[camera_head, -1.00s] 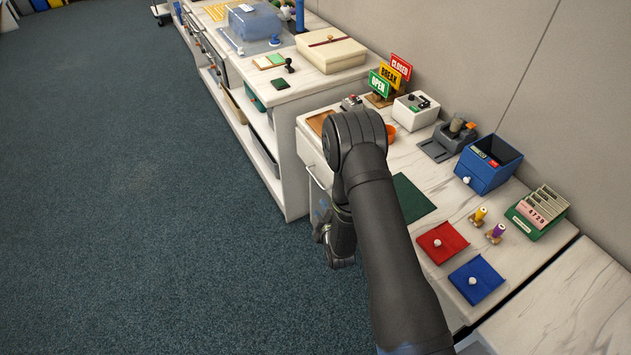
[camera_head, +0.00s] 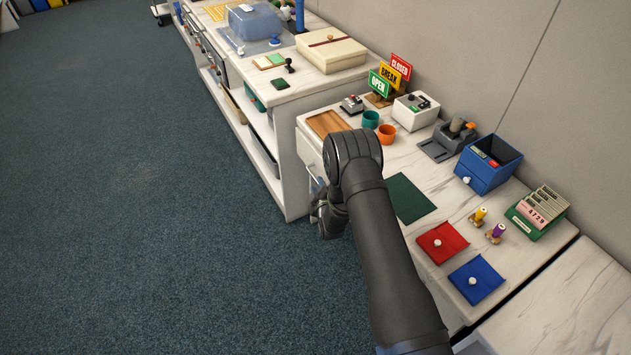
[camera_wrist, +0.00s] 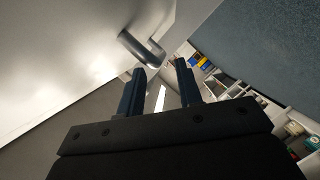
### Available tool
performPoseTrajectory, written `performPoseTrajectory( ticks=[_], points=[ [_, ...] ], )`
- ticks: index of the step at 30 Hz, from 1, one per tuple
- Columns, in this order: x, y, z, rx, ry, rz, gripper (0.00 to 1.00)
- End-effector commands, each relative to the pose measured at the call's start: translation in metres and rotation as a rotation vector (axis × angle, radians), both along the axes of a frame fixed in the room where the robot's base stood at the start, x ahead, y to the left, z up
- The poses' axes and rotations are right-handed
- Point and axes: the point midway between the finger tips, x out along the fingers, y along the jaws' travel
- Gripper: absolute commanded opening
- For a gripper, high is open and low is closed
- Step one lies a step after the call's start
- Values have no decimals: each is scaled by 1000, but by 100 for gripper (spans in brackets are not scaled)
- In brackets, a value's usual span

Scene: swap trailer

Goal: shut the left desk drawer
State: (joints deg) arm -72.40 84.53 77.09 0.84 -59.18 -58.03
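The left desk drawer has a white front (camera_head: 305,158) at the left end of the marble-topped desk. My arm hides much of it, and I cannot tell how far it stands out. Its grey metal handle (camera_head: 314,180) shows just left of my arm. In the wrist view the handle (camera_wrist: 140,48) stands out from a pale surface just beyond my fingertips. My gripper (camera_wrist: 161,66) is open, with a clear gap between its dark fingers and nothing seen between them. In the head view its fingertips are hidden below my wrist, at the desk's front.
On the desk top (camera_head: 465,205) are a wooden tray (camera_head: 326,123), a teal cup (camera_head: 370,119), an orange cup (camera_head: 386,133) and a green mat (camera_head: 408,198). A white shelf unit (camera_head: 290,150) adjoins on the left. The carpet (camera_head: 140,200) in front is clear.

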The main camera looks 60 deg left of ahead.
Motion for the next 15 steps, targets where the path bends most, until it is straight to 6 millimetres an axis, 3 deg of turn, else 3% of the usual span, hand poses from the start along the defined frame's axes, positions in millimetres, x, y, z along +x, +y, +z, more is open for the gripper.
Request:
performPoseTrajectory(
  ticks=[6,15],
  points=[
    [9,27,-7,0,0,0,32],
    [12,37,-9,-1,0,0,32]
  ],
)
